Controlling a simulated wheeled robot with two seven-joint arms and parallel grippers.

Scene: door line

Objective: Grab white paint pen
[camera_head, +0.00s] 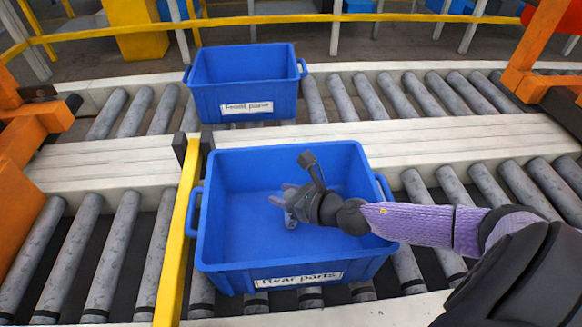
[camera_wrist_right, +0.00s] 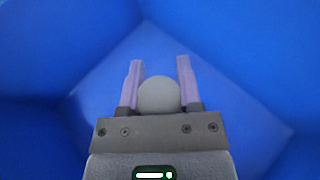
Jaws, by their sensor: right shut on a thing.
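My right gripper (camera_head: 289,205) reaches down inside the front blue bin (camera_head: 297,266) labelled "Rear parts". In the right wrist view, its two pale purple fingers (camera_wrist_right: 158,82) are closed on a pale grey, rounded thing (camera_wrist_right: 159,95). Only its rounded face shows there, so I cannot make out a pen shape. In the head view a small greyish bit shows at the fingertips, too small to make out. I cannot pick out a white paint pen anywhere else. My left gripper is out of view.
The rest of the front bin's floor looks bare. A second blue bin (camera_head: 247,101), labelled "Front parts", stands on the rear roller conveyor (camera_head: 425,97). A yellow rail (camera_head: 177,240) runs along the front bin's left side. Orange frames (camera_head: 20,160) stand at left and right.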

